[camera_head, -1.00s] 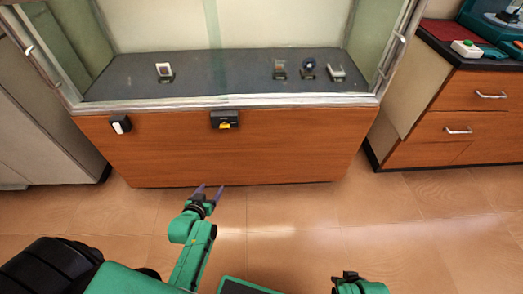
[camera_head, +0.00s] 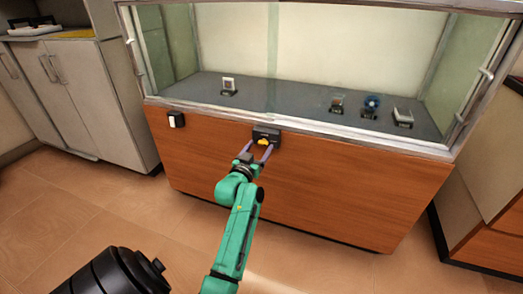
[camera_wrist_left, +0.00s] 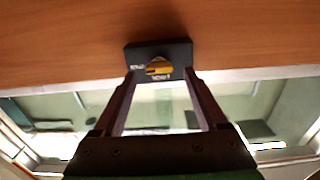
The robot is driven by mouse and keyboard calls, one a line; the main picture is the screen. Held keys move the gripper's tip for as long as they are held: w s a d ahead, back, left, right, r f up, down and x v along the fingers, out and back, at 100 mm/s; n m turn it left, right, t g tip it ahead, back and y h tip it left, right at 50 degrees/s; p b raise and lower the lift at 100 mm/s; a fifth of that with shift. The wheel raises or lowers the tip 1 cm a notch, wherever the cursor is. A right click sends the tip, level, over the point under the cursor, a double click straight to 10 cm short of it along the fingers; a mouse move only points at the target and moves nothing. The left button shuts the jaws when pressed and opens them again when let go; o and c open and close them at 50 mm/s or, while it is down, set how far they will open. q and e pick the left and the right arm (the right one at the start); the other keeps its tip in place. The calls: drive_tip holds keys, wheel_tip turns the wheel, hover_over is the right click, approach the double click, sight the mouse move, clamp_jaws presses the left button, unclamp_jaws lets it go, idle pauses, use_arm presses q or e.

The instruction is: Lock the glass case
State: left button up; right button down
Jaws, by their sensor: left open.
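The glass case (camera_head: 330,185) has a wooden lower front and glass panes above. A black lock box (camera_head: 273,131) with a yellow knob (camera_head: 263,142) sits at the top of the wooden front. My left gripper (camera_head: 260,152) is open, with its two fingers pointing at the lock from just below. In the left wrist view, which is upside down, the fingers (camera_wrist_left: 161,78) reach up to either side of the yellow knob (camera_wrist_left: 158,68). I cannot tell whether they touch it. White lettering on the box is partly hidden by the knob. My right gripper is out of view.
A small black-and-white device (camera_head: 176,119) is fixed on the case's front, left of the lock. Several small exhibits stand behind the glass. Cabinets stand on the left (camera_head: 85,105) and right (camera_head: 490,195). The tiled floor (camera_head: 120,205) before the case is clear.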

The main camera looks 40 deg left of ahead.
use_arm(q)
drive_tip(key=shift+x, duration=1)
clamp_jaws()
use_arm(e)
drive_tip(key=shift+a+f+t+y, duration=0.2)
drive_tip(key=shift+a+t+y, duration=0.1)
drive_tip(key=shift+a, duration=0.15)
